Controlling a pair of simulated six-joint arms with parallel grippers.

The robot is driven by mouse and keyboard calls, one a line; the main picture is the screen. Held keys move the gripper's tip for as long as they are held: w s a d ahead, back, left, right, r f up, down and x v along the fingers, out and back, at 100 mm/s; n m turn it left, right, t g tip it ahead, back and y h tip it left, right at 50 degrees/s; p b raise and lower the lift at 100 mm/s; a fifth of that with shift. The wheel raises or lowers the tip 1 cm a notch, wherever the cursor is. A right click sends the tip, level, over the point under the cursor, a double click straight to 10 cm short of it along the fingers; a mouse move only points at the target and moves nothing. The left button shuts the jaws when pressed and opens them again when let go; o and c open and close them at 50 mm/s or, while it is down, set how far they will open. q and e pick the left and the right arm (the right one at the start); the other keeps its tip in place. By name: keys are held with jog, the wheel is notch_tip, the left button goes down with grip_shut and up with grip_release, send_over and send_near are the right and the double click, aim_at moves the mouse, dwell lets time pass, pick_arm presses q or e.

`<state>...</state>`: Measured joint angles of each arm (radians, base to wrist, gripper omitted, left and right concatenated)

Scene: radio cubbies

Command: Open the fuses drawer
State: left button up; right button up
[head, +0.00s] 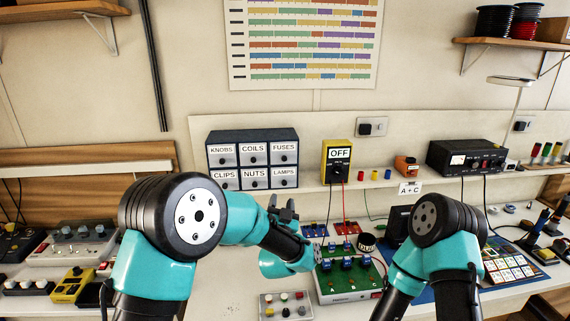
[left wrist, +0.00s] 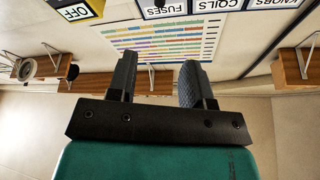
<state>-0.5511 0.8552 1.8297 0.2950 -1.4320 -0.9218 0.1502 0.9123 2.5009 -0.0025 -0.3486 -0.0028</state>
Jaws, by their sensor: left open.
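The fuses drawer (head: 284,153) is the top right drawer of a small dark blue cabinet (head: 252,133) on the shelf, and it looks shut. It has a white front labelled FUSES, with a small knob. My left gripper (head: 283,206) is open and empty, in front of and below the cabinet and apart from it. In the left wrist view, its two dark fingers (left wrist: 158,80) stand apart with nothing between them. The FUSES label (left wrist: 172,8) shows upside down at the top of that view. My right gripper cannot be made out; only its arm shows.
The other drawers are KNOBS (head: 221,155), COILS (head: 252,154), CLIPS, NUTS and LAMPS. A yellow meter reading OFF (head: 337,161) stands right of the cabinet. A green board (head: 345,279) with blue switches lies below, between my arms.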

aim_at(284, 160)
pick_arm(q)
jog(key=x, duration=1.7)
jog(key=shift+w, duration=0.2)
jog(key=shift+c, duration=0.3)
grip_shut()
